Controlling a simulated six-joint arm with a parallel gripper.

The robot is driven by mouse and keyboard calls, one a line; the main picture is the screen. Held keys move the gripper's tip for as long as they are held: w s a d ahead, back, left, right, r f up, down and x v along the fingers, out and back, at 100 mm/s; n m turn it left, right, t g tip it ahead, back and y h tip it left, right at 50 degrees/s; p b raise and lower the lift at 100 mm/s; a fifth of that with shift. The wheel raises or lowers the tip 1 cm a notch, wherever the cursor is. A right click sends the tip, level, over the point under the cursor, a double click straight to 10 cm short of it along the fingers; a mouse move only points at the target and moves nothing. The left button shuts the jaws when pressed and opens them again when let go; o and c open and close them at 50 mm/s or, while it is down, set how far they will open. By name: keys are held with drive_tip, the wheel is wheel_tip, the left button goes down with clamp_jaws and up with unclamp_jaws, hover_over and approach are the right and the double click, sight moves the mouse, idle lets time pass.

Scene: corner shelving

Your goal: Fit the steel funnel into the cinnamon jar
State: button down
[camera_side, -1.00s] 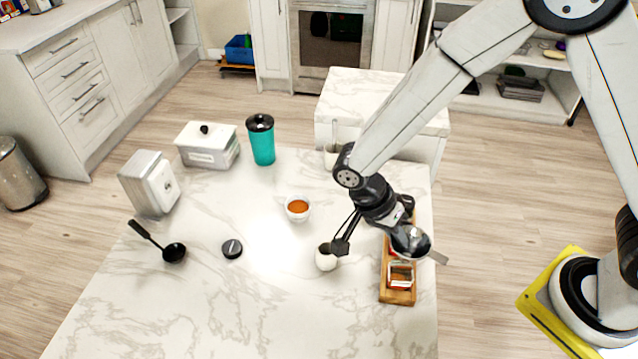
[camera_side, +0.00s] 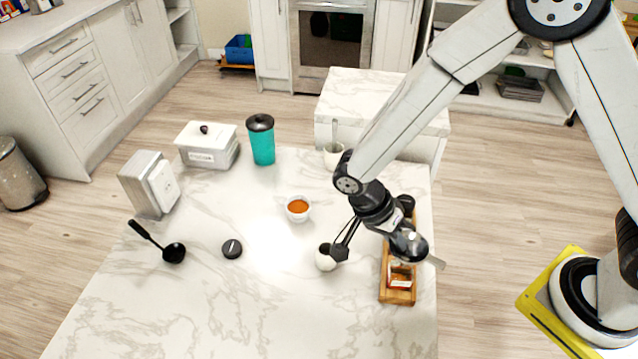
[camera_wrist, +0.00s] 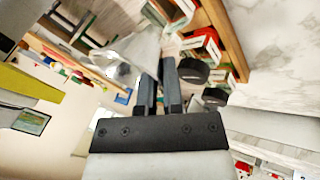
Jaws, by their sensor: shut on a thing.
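My gripper (camera_side: 397,230) is shut on the steel funnel (camera_side: 409,244), a shiny cone with a flat tab, and holds it tilted above the wooden rack. The wrist view shows the funnel's blurred grey cone (camera_wrist: 135,52) beside my fingertips (camera_wrist: 160,68). A small glass jar with a red and white label (camera_side: 401,275) stands in the rack just below the funnel. I cannot read its label, so I cannot tell if it is the cinnamon jar. The funnel's spout is not clear, and I see no contact with a jar.
The wooden rack (camera_side: 396,296) lies along the table's right edge. The table's front left is clear.

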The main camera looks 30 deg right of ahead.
drive_tip(key=shift+f, duration=0.85)
drive_tip(key=c, duration=0.7)
unclamp_jaws()
drive_tip(key=shift+r, duration=0.1)
drive_tip(key=shift+v, duration=3.85)
drive_tip(key=s+d+r+n+t+y, duration=0.1)
drive_tip(key=d+n+t, duration=0.1)
drive_tip(key=d+n, duration=0.2)
drive_tip(key=s+d+r+n+t+y, duration=0.1)
drive_tip(key=d+n+t, duration=0.1)
drive_tip(key=d+n, duration=0.3)
drive_tip(key=s+d+r+n+t+y, duration=0.1)
drive_tip(key=d+r+n+t+y, duration=0.1)
drive_tip(key=n, duration=0.4)
drive_tip(key=shift+s+d+r+n+t, duration=0.15)
drive_tip(key=shift+d+t, duration=0.1)
drive_tip(key=shift+d, duration=0.4)
drive_tip(key=shift+s+d+f+n+t, duration=0.15)
drive_tip(key=shift+d+t, duration=0.1)
drive_tip(key=shift+d, duration=0.45)
